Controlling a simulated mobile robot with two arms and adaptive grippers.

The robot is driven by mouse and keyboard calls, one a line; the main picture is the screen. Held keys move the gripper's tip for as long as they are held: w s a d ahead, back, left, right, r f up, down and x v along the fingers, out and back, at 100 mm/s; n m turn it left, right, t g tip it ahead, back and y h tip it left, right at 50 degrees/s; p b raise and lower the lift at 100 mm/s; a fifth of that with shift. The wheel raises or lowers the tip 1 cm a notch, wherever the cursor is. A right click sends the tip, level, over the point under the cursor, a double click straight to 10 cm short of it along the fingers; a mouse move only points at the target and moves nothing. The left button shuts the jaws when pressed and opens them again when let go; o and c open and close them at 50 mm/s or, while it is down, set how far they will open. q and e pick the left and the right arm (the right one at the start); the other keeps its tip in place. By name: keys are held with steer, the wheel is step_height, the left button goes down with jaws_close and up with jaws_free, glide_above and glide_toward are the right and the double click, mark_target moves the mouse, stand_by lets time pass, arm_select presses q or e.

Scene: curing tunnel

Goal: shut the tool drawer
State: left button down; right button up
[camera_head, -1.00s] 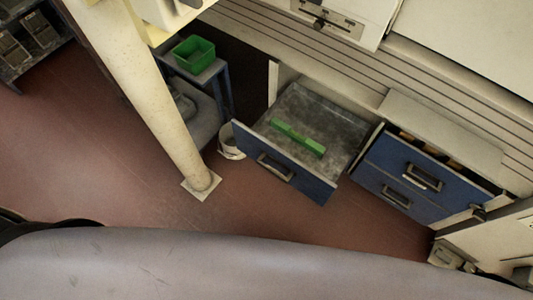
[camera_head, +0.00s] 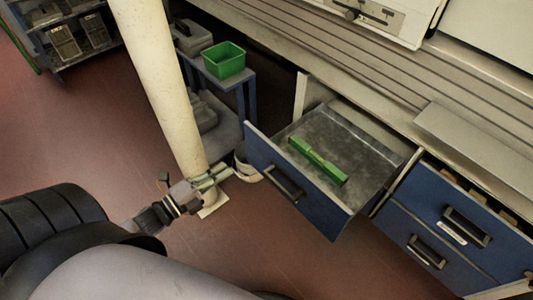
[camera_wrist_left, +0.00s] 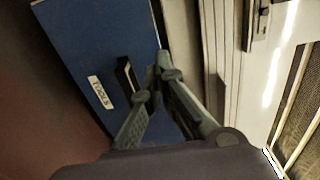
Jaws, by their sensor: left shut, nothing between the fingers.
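The open drawer (camera_head: 283,183) has a blue front with a dark handle and sticks out from under the workbench. A green tool (camera_head: 318,161) lies on its grey floor. My left gripper (camera_head: 226,172) is shut and empty, in front of the pale column and left of the drawer front, apart from it. In the left wrist view the shut fingertips (camera_wrist_left: 161,66) appear over a blue front (camera_wrist_left: 85,45) beside its dark handle (camera_wrist_left: 129,78). A white label on that front reads TOOLS (camera_wrist_left: 101,92). I cannot tell the exact gap there. My right gripper is not in view.
A pale column (camera_head: 165,85) stands left of the drawer. A small stand with a green bin (camera_head: 224,60) is behind it. A closed blue drawer unit (camera_head: 440,225) is on the right. The red-brown floor (camera_head: 255,235) in front is clear.

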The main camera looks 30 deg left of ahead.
arm_select(q)
steer(key=b, duration=0.1)
glide_toward(260, 146)
steer(key=w+d+r, duration=0.2)
steer(key=d+r, duration=0.2)
steer(key=r, duration=0.1)
steer(key=b+x, duration=0.1)
steer(key=x, duration=0.3)
steer(key=shift+f, duration=0.1)
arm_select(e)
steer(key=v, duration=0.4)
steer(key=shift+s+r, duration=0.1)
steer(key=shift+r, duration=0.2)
